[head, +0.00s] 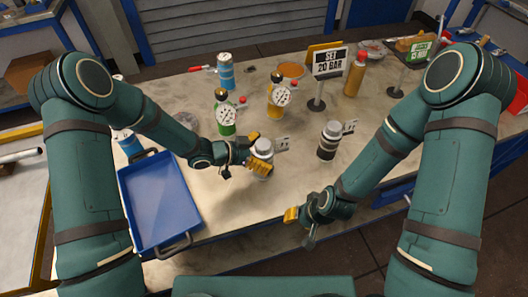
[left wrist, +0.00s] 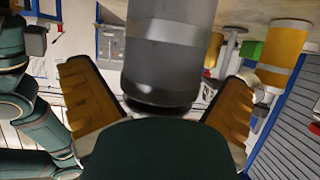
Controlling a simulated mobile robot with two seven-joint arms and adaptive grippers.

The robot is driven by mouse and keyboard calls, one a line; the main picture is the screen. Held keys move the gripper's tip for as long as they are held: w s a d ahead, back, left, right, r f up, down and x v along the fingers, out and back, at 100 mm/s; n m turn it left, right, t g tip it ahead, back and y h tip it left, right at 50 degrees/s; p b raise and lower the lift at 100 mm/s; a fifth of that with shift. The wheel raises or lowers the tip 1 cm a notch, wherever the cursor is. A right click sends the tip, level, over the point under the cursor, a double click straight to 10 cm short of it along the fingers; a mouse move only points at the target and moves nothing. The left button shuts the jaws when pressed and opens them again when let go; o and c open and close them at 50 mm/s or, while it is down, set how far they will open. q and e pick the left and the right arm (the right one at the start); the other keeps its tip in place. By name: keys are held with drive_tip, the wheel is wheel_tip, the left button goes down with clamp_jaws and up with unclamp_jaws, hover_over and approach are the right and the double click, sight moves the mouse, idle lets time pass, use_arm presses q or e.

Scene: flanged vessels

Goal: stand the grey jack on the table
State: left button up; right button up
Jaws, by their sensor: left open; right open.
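The grey jack (head: 263,149), a short grey cylinder with a pale top, is upright at the middle front of the table (head: 240,190). My left gripper (head: 258,154) is open, with its yellow fingers on either side of it. In the left wrist view the grey jack (left wrist: 168,55) fills the space between the two spread fingers (left wrist: 165,100), with visible gaps at both sides. Whether its base touches the table cannot be told. My right gripper (head: 300,226) is open and empty at the table's front edge.
A dark banded jack (head: 328,142) stands to the right. Green (head: 226,128) and yellow (head: 274,111) gauged bottles and a "SET 20 BAR" sign (head: 329,62) stand behind. A blue tray (head: 158,198) lies at the left. The table front between tray and right gripper is clear.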

use_arm(q)
drive_tip(key=shift+r, duration=0.25)
drive_tip(key=p+v, duration=0.1)
drive_tip(key=v, duration=1.1)
drive_tip(key=shift+p, duration=0.4)
use_arm(e)
drive_tip(key=shift+w+r, duration=0.2)
drive_tip(key=shift+r, duration=0.3)
drive_tip(key=shift+w+r, duration=0.15)
drive_tip(key=shift+r, duration=0.3)
